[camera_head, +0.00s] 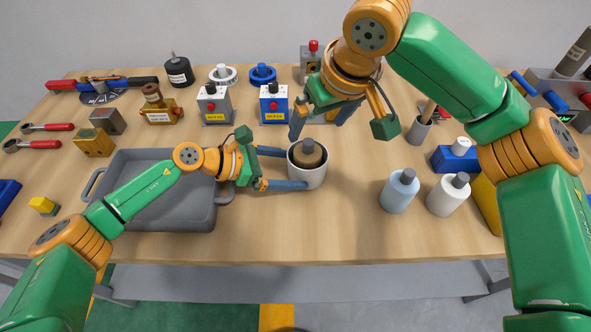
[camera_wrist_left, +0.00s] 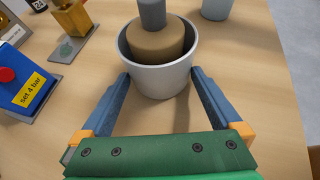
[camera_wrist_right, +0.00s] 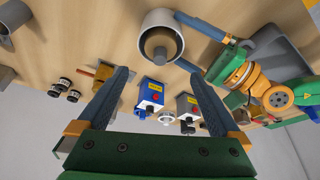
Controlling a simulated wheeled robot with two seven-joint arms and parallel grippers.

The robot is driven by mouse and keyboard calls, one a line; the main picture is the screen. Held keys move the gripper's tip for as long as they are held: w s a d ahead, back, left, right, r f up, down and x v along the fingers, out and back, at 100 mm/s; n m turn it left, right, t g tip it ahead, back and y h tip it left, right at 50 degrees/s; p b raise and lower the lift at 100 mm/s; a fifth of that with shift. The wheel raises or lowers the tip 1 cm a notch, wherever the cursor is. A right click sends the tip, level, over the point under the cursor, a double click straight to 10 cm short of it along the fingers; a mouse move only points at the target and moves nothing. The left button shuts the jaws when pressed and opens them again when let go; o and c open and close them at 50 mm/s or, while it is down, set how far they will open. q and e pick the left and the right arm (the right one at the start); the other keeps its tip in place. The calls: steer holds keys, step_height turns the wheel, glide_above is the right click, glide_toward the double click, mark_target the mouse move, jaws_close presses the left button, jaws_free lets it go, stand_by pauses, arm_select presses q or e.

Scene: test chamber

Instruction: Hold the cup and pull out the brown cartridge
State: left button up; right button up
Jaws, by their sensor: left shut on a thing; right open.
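A light grey cup (camera_head: 310,178) stands upright on the table in the middle of the head view. The brown cartridge (camera_head: 308,150) sits inside it, with a grey stem sticking up, clearer in the left wrist view (camera_wrist_left: 157,42). My left gripper (camera_head: 296,168) is shut on the cup, its blue fingers on either side of the wall, also in the left wrist view (camera_wrist_left: 160,84). My right gripper (camera_head: 318,130) is open and empty, above and behind the cup. In the right wrist view the cup (camera_wrist_right: 146,22) and cartridge (camera_wrist_right: 160,42) lie beyond its fingers (camera_wrist_right: 160,80).
A grey tray (camera_head: 165,218) lies left of the cup under my left arm. A blue bottle (camera_head: 398,193) and white bottle (camera_head: 447,196) stand to the right. Grey (camera_head: 212,105) and blue (camera_head: 272,104) valve boxes stand behind. The table in front of the cup is clear.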

mark_target(309, 142)
steer(key=x, duration=0.9)
steer(key=shift+r, duration=0.1)
steer(key=c, duration=1.3)
steer(key=shift+c, duration=0.3)
steer(key=shift+r, duration=0.75)
steer(key=shift+r, duration=1.2)
steer(key=shift+r, duration=1.5)
arm_select(q)
steer(key=o, duration=0.8)
steer(key=shift+a, duration=0.1)
